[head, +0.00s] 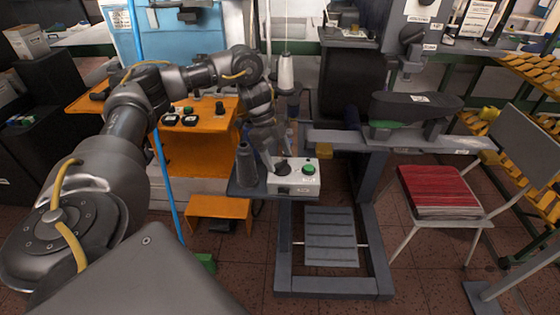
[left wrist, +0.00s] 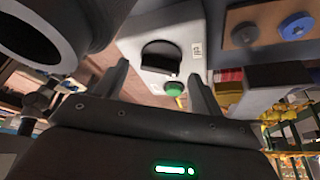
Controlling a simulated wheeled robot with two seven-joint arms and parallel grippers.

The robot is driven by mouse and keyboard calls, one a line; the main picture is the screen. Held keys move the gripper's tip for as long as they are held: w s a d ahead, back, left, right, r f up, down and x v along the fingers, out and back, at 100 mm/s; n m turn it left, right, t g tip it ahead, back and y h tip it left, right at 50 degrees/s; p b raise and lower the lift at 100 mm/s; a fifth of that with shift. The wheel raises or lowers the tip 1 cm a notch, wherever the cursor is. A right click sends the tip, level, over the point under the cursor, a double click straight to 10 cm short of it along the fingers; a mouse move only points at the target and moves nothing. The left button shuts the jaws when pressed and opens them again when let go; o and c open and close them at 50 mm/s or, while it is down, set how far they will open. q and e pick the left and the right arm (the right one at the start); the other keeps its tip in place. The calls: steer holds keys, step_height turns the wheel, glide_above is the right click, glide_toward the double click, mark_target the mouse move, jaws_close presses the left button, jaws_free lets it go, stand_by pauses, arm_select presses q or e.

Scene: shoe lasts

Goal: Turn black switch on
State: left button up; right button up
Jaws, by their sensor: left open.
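The black switch (head: 283,166) is a round knob on the left part of a white control box (head: 293,189). A green button (head: 310,169) is to its right on the same box. My left gripper (head: 271,164) points down at the box, close by the black switch. In the left wrist view, the black switch (left wrist: 160,57) shows between the two spread fingers of my left gripper (left wrist: 160,85), with the green button (left wrist: 174,88) beside it. The fingers are open and hold nothing. Whether they touch the switch cannot be told. My right gripper is not in view.
A grey machine frame (head: 335,283) stands below and right, and a chair with a red stack (head: 438,187) is at the right.

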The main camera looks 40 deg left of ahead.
arm_select(q)
steer(key=shift+d+f, duration=0.35)
steer(key=shift+f, duration=0.3)
steer(key=c, duration=1)
steer(key=shift+w+r+m+g+p, duration=0.1)
steer(key=shift+r+m+g+p, duration=0.25)
steer(key=shift+m+p, duration=0.7)
steer(key=shift+o, duration=0.2)
steer(key=m+g+p, duration=0.1)
steer(key=m+p, duration=0.1)
steer(key=p, duration=0.1)
steer(key=m+g+p, duration=0.1)
steer(key=m+p, duration=0.2)
steer(key=shift+w+y+p, duration=0.15)
steer(key=shift+y+p, duration=0.25)
steer(key=shift+w+f+m+g+p, duration=0.15)
steer(key=shift+m+g+p, duration=0.2)
steer(key=shift+m+p, duration=0.65)
steer(key=shift+d+f+m+g+y, duration=0.15)
steer(key=shift+m+g+y, duration=0.25)
steer(key=shift+m, duration=0.95)
steer(key=shift+c, duration=0.2)
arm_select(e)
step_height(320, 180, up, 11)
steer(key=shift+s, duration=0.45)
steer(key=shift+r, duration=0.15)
arm_select(q)
steer(key=o, duration=1)
